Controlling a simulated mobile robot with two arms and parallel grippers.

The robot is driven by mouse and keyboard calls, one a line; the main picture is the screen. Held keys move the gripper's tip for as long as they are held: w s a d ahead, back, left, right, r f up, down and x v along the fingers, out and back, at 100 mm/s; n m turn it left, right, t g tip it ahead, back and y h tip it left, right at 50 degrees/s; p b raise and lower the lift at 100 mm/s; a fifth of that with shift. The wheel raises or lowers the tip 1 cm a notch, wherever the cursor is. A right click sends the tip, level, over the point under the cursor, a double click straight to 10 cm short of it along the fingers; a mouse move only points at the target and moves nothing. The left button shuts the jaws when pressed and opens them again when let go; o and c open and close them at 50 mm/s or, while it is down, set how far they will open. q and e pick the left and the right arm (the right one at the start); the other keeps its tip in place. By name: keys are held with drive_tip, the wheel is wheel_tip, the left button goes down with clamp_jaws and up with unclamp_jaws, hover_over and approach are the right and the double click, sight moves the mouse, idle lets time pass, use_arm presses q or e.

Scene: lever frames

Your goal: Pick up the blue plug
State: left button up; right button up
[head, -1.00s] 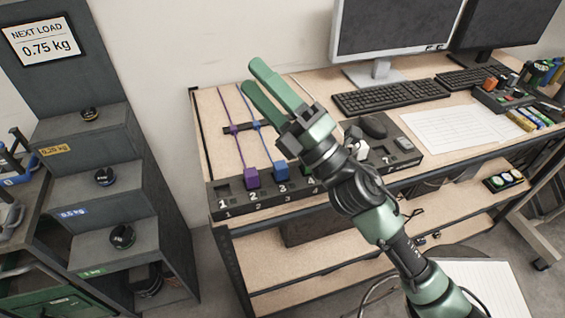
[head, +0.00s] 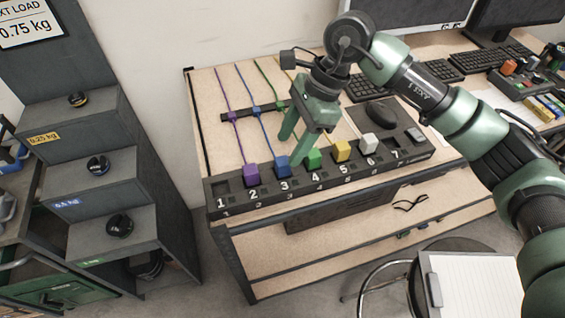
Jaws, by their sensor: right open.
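The blue plug (head: 282,167) sits in the slot marked 3 of the dark numbered strip (head: 233,206), with a blue cord running back from it. My right gripper (head: 289,148) is open and points down over the strip, its fingertips just above and behind the blue plug. I cannot tell whether a finger touches the plug. The purple plug (head: 250,175) is on its left in slot 2 and the green plug (head: 312,158) on its right in slot 4. My left gripper is not in view.
A yellow plug (head: 342,150) and a white plug (head: 369,143) stand further right on the strip. A stepped grey stand (head: 140,190) is at left. Slot 1 is empty.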

sight(283, 160)
drive_tip(key=p+x, duration=0.1)
drive_tip(key=x, duration=0.1)
drive_tip(key=p+x, duration=0.1)
drive_tip(key=x, duration=0.1)
drive_tip(key=shift+s+a+f, duration=0.1)
drive_tip(key=shift+s+f, duration=0.15)
drive_tip(key=shift+a+f, duration=0.15)
drive_tip(key=shift+f, duration=0.25)
drive_tip(key=shift+c, duration=0.3)
clamp_jaws()
